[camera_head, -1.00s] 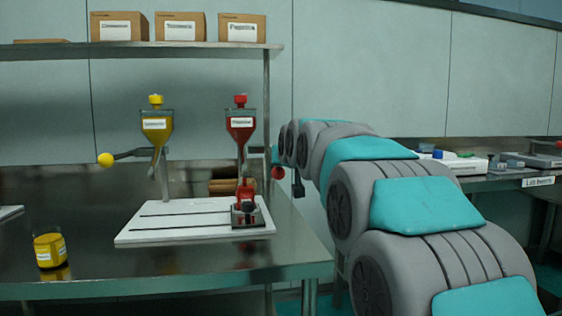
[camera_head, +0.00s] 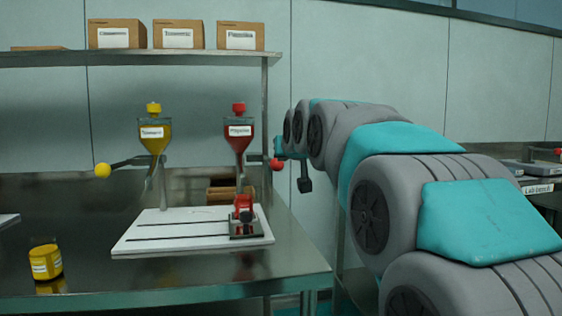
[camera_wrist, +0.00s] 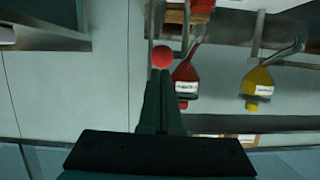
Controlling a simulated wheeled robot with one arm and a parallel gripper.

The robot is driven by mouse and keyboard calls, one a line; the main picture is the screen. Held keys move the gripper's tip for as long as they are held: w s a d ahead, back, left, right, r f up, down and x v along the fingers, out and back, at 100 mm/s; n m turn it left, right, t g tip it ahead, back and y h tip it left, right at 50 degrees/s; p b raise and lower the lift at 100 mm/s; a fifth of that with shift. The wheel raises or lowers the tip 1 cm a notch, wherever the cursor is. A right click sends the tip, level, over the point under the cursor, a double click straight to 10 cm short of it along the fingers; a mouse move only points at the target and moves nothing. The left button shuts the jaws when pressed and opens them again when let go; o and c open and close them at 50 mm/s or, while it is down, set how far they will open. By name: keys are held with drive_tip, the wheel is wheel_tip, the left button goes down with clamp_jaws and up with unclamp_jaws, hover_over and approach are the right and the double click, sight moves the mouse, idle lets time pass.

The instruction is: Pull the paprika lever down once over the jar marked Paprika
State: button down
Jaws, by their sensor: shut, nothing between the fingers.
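The paprika dispenser (camera_head: 238,132) is a red-filled hopper on the right of the stand. Its lever ends in a red knob (camera_head: 276,164), which sticks out to the right, roughly level. A red jar (camera_head: 243,203) stands under its outlet in a dark carriage (camera_head: 246,229); I cannot read its label. My gripper (camera_wrist: 160,75) is shut and empty in the wrist view. Its fingertips sit close by the red knob (camera_wrist: 162,56); I cannot tell if they touch. The red hopper (camera_wrist: 185,78) is just right of the fingers. In the head view the fingers are not clear.
A yellow dispenser (camera_head: 154,135) with a yellow-knobbed lever (camera_head: 102,170) stands to the left. A yellow jar (camera_head: 45,262) is at the table's left. The white slotted base (camera_head: 180,228) sits on the metal table (camera_head: 90,290). Boxes (camera_head: 240,36) line the shelf above.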

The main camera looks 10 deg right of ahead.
drive_tip(key=v, duration=0.5)
drive_tip(key=shift+s+f, duration=0.2)
drive_tip(key=shift+s, duration=0.2)
drive_tip(key=s+f+g, duration=0.1)
drive_tip(key=s+f, duration=0.1)
drive_tip(key=f, duration=0.2)
drive_tip(key=s+f+g, duration=0.1)
drive_tip(key=s+f, duration=0.1)
drive_tip(key=f, duration=0.3)
drive_tip(key=s+f+g, duration=0.2)
drive_tip(key=f, duration=0.3)
drive_tip(key=shift+s+a+f, duration=0.15)
drive_tip(key=shift+s+a, duration=0.05)
drive_tip(key=shift+s, duration=0.1)
drive_tip(key=s+f+g+p, duration=0.1)
drive_tip(key=s+f+g, duration=0.5)
drive_tip(key=s+f, duration=0.7)
drive_tip(key=s+f+g+p, duration=0.1)
drive_tip(key=s+f+g, duration=0.5)
drive_tip(key=s+f, duration=0.8)
drive_tip(key=s, duration=0.8)
drive_tip(key=shift+s, duration=0.2)
